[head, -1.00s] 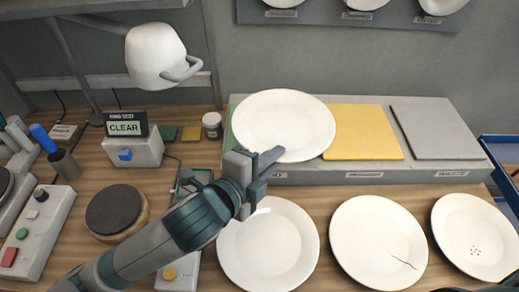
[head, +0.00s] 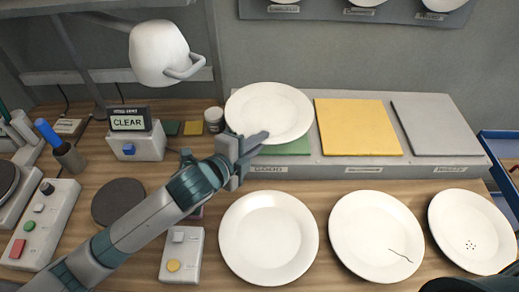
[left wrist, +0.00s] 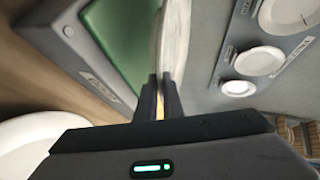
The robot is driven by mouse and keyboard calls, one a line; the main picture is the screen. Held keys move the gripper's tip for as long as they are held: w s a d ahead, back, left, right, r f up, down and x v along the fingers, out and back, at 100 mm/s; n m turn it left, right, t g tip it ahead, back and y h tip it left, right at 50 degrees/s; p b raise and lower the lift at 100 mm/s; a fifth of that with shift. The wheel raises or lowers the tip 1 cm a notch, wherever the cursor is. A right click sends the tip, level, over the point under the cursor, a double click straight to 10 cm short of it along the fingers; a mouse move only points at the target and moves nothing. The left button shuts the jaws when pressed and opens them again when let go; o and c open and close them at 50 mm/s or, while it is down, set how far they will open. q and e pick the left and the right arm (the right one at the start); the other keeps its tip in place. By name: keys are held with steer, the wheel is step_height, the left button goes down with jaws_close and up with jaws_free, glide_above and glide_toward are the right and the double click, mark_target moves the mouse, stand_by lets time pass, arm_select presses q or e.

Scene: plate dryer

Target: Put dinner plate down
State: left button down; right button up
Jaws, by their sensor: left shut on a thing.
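A white dinner plate (head: 268,110) is held by its near edge in my left gripper (head: 250,150), above the green pad (head: 290,149) at the left end of the grey shelf. In the left wrist view the plate (left wrist: 172,40) shows edge-on between the shut fingers (left wrist: 160,98), with the green pad (left wrist: 118,40) beside it. The plate looks raised and hides most of the green pad in the head view. My right gripper is not in view.
The yellow pad (head: 357,127) and grey pad (head: 435,127) are bare. On the table in front lie a plain plate (head: 268,238), a cracked plate (head: 377,235) and a speckled plate (head: 470,225). A lamp (head: 158,52) hangs at the upper left, beside a "CLEAR" display (head: 129,119).

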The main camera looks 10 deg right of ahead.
arm_select(q)
steer(key=shift+f+p, duration=0.6)
steer(key=shift+f, duration=1.25)
steer(key=shift+f, duration=0.15)
steer(key=c, duration=2.2)
jaws_free()
steer(key=shift+f, duration=0.1)
steer(key=shift+s+a, duration=0.1)
